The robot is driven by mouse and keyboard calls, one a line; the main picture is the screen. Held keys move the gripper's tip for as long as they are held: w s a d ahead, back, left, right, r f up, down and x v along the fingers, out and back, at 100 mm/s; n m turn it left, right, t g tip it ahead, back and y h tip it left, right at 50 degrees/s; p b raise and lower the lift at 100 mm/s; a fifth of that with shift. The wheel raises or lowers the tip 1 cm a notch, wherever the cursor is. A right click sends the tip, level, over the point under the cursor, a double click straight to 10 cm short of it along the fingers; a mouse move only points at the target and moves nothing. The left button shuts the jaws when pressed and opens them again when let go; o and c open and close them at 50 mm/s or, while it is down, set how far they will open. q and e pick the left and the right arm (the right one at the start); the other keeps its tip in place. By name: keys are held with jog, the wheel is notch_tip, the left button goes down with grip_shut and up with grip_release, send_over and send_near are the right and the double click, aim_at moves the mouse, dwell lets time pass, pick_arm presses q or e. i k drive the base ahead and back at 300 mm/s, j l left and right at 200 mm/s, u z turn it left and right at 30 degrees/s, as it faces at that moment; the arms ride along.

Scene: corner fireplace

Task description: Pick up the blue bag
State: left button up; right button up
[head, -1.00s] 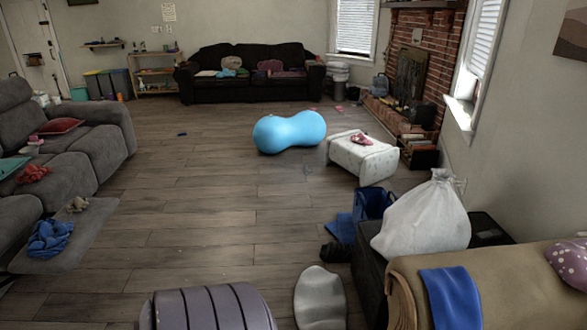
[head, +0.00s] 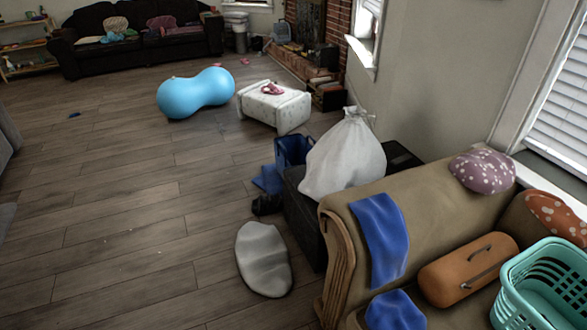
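A dark blue open-topped bag or bin (head: 293,150) stands on the floor behind the white sack, partly hidden by it and by the black box. A small grey-blue backpack (head: 281,31) sits far off by the brick fireplace. I cannot tell for sure which of these is the blue bag. Neither of my grippers is in the head view.
A tied white sack (head: 343,160) rests on a black box (head: 300,215) beside the tan sofa (head: 440,205). A grey cushion (head: 263,258) and blue cloth (head: 268,180) lie on the floor. A blue peanut ball (head: 196,92) and white ottoman (head: 274,106) stand farther off.

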aim_at(292, 149)
jog(key=i+j+u, duration=0.35)
jog(key=i, duration=0.3)
jog(key=i+u, duration=0.4)
jog(key=i, duration=0.25)
jog(key=i+z, duration=0.1)
jog(key=i, duration=0.4)
jog(key=i+j+z, duration=0.15)
jog(key=i, duration=0.4)
jog(key=i+j+z, duration=0.1)
jog(key=i, duration=0.4)
